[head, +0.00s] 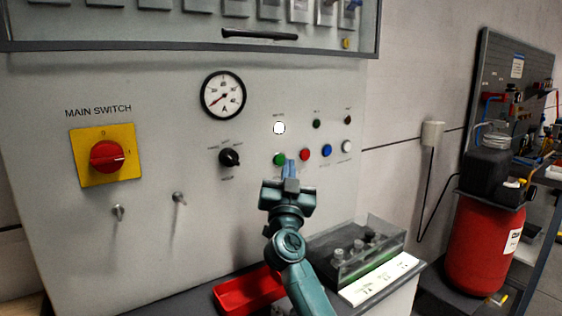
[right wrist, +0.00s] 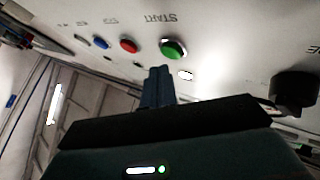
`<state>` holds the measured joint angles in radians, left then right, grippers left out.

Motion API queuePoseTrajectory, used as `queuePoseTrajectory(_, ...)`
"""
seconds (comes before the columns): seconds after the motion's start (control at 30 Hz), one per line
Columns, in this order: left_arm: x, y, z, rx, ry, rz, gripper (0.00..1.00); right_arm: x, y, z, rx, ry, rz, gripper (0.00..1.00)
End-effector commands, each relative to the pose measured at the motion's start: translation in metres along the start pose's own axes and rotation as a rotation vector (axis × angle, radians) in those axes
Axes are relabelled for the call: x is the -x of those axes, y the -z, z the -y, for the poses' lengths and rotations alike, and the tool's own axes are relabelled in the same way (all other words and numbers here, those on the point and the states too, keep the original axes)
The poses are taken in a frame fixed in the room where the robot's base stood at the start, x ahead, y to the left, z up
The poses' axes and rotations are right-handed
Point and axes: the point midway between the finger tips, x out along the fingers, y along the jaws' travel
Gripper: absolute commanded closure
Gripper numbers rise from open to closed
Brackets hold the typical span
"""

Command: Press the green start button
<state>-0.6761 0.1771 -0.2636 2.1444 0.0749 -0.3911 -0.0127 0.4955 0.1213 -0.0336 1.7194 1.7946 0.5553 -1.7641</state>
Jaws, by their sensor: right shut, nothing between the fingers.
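The green start button (head: 279,159) is on the pale panel, leftmost in a row of round buttons. In the right wrist view the green button (right wrist: 173,49) shows upside down beside the word START. My right gripper (head: 290,165) is shut and empty, its fingertips just right of and slightly below the green button in the head view. In the right wrist view the closed fingertips (right wrist: 157,72) end just short of the button, with a small gap in the picture. My left gripper is not in view.
A red button (head: 305,154), a blue button (head: 326,150) and a white button (head: 347,146) continue the row. A black rotary knob (head: 229,158) is to the left. A red tray (head: 248,290) and a clear box (head: 357,252) sit below.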

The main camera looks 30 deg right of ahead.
Motion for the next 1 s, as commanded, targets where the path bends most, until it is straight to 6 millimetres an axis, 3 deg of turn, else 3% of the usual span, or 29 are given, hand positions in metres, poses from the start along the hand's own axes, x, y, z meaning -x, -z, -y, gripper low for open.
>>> queuePoseTrajectory(1.0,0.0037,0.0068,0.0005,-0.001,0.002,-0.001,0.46,-0.006,-0.0044,0.0046,-0.001,0.0,0.0,1.0)
